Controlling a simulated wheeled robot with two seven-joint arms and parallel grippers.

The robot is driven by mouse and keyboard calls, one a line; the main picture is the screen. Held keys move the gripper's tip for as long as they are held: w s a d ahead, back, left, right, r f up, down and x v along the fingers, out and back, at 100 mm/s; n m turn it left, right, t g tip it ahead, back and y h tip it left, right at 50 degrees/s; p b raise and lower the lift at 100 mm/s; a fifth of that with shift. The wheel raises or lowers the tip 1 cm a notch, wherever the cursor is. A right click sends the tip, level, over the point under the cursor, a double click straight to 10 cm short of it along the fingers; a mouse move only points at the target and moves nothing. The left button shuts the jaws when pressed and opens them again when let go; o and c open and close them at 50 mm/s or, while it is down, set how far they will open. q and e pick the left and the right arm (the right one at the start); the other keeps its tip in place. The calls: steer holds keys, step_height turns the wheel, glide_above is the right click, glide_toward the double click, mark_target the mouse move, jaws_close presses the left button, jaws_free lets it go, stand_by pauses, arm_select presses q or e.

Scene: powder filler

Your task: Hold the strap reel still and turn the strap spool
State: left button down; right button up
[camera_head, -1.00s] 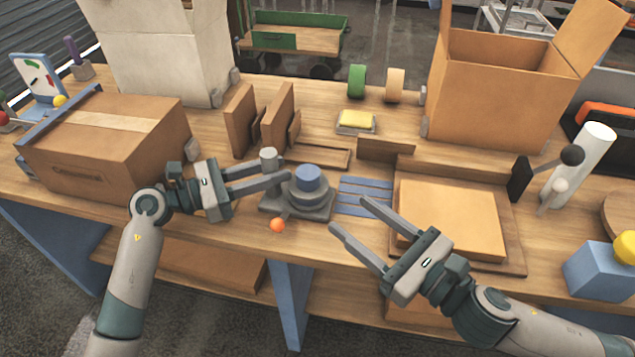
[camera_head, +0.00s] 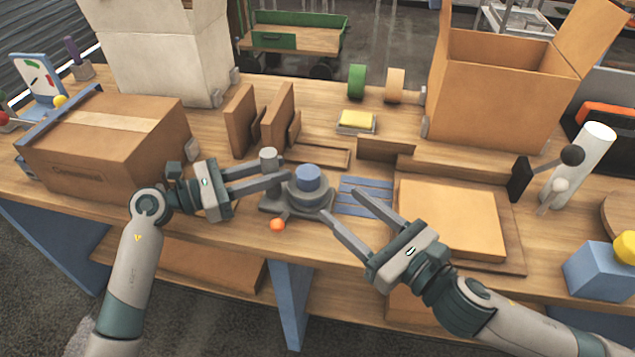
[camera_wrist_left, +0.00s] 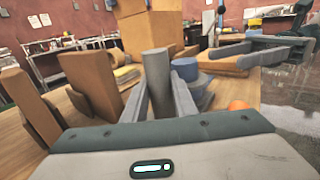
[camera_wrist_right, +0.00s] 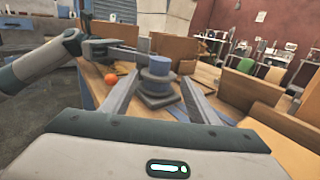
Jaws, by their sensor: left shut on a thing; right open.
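The strap reel (camera_head: 305,197) is a dark grey stepped round body on a flat base near the front edge of the table. The blue strap spool (camera_head: 308,177) sits on its top. A grey upright post (camera_head: 268,159) stands at the base's left; it also shows in the left wrist view (camera_wrist_left: 156,80). My left gripper (camera_head: 276,179) is shut on this post, one finger on each side. My right gripper (camera_head: 362,212) is open and empty, right of the reel and apart from it. In the right wrist view the spool (camera_wrist_right: 158,66) lies between and beyond its fingers.
An orange ball (camera_head: 278,225) sits at the reel's front. Blue strips (camera_head: 364,196) lie right of the reel. A flat cardboard stack (camera_head: 452,220) lies further right, and a closed carton (camera_head: 105,145) at left. Upright cardboard pieces (camera_head: 277,115) stand behind.

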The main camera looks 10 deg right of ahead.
mark_target(311, 185)
steer(key=x, duration=0.9)
steer(key=shift+f, duration=0.1)
steer(key=c, duration=1)
steer(key=shift+c, duration=0.2)
steer(key=shift+s+a+m+t+h, duration=0.1)
steer(key=shift+a+m+t+h, duration=0.1)
steer(key=shift+m+t+h, duration=0.5)
steer(key=shift+s+a+m+t+h, duration=0.15)
steer(key=shift+m+h, duration=0.35)
steer(key=shift+h, duration=0.5)
steer(key=shift+a+m+t+h, duration=0.2)
steer(key=shift+m+t+h, duration=0.35)
steer(key=shift+m+h, duration=0.95)
steer(key=shift+n+h, duration=0.3)
